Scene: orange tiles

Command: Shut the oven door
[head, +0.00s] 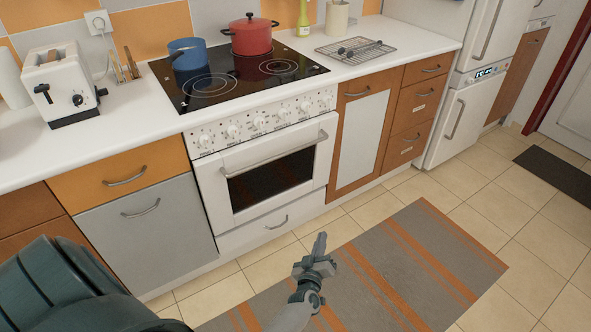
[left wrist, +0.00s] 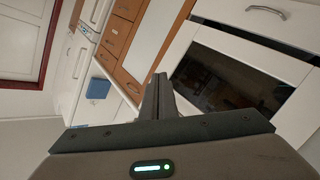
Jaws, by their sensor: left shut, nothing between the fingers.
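The white oven door (head: 228,208) has a dark window and a long bar handle (head: 275,158). In the head view it stands upright, flush or nearly flush with the oven front; I cannot tell whether a small gap remains. My left gripper (head: 319,241) is shut and empty, over the floor in front of the oven, apart from the door. In the left wrist view, the shut fingers (left wrist: 160,82) are at the middle, and the door's dark window (left wrist: 228,88) is to their right. My right gripper is not in view.
A drawer (head: 250,236) sits below the door. A hob with a blue pot (head: 187,55) and a red pot (head: 251,38) is above. Cabinets flank the oven, and a fridge (head: 455,125) stands to the right. A striped rug (head: 400,262) lies on open tiled floor.

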